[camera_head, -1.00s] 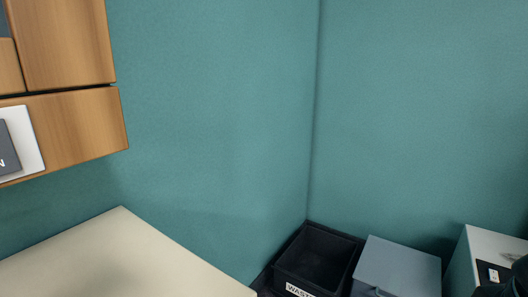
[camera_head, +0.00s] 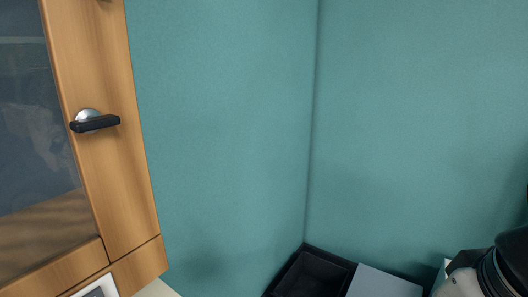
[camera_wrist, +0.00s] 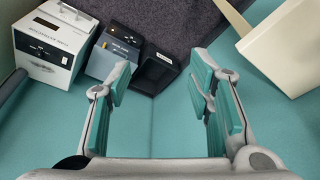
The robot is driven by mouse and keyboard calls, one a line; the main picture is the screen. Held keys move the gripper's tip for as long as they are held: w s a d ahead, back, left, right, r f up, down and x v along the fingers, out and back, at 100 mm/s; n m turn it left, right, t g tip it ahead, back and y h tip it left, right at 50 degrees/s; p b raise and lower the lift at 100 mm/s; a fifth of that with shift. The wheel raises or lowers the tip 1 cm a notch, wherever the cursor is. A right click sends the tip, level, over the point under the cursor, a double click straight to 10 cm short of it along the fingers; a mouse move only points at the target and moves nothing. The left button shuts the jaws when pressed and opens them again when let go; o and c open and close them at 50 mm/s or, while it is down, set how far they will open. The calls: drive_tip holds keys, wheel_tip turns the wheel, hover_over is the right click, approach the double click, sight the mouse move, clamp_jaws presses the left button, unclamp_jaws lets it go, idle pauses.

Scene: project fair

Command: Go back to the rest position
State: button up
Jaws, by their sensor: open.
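My gripper (camera_wrist: 160,92) is in the wrist view with its two teal-padded fingers spread wide apart. It is open and nothing is between the fingers. The wrist view looks past the fingers to the teal walls, the dark floor and several boxes.
A wooden cabinet door (camera_head: 115,170) with a black handle (camera_head: 95,122) stands close at the left. A black waste bin (camera_head: 310,275) and a grey-blue box (camera_head: 385,284) sit in the wall corner. A white box (camera_wrist: 52,40) and a cream tabletop (camera_wrist: 285,45) show in the wrist view.

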drive_tip(key=s+r+t+p, duration=0.1)
drive_tip(key=s+r+p, duration=0.2)
drive_tip(key=r+p, duration=0.7)
wheel_tip(320, 180, up, 2)
drive_tip(key=shift+r, duration=0.1)
idle(0.4)
